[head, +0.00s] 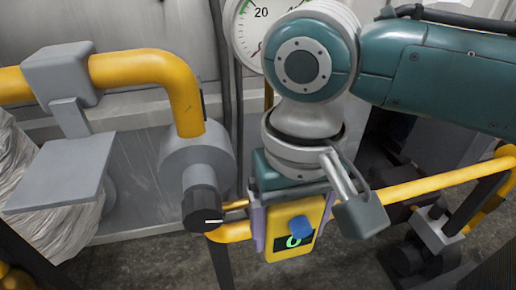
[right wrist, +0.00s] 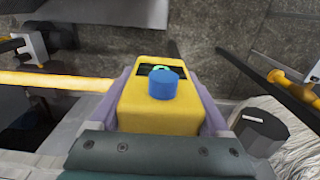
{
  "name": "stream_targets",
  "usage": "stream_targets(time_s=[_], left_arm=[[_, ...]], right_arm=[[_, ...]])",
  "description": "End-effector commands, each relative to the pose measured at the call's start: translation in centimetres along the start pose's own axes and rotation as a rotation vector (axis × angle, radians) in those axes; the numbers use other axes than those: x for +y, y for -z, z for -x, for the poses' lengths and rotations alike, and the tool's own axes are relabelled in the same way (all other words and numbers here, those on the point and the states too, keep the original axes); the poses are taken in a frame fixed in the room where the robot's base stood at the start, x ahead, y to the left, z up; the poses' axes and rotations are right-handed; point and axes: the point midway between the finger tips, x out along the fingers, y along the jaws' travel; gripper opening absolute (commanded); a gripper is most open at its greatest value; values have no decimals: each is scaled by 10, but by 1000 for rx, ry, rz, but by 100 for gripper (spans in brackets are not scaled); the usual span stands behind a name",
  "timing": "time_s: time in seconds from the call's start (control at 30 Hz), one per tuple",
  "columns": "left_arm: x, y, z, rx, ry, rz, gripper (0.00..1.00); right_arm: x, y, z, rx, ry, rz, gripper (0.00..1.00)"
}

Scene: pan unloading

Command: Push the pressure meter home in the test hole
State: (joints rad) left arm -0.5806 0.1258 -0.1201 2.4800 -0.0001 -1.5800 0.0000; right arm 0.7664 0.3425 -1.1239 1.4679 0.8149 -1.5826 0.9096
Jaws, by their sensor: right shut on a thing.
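The pressure meter (head: 284,246) is a yellow block with a blue knob (head: 300,227) and a dark display with a green figure. My right gripper (head: 293,222) is shut on it, with a pale purple finger along each side. The meter also shows in the right wrist view (right wrist: 158,120), between the two fingers. In the head view it hangs in front of the yellow pipe, next to a short brass-coloured piece (head: 236,204). The test hole cannot be made out, and I cannot tell whether the meter touches the pipe. My left gripper is in neither view.
A grey valve body with a black knob (head: 202,208) stands close left of the meter. A yellow pipe (head: 425,187) runs to the right. A round dial gauge (head: 246,32) is behind my right arm. A grey plate (head: 62,172) is at the left. Open floor (head: 165,265) lies below.

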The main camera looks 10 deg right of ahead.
Motion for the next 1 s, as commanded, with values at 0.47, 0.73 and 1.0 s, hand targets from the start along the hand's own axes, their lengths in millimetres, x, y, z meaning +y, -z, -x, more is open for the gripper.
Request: stream_targets(time_s=[0.47, 0.73, 1.0], left_arm=[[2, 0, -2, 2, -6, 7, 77], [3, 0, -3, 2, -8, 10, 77], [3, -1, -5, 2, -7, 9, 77]], right_arm=[[0, 7, 0, 1, 2, 0, 22], [0, 11, 0, 1, 1, 0, 22], [0, 15, 0, 1, 1, -1, 22]])
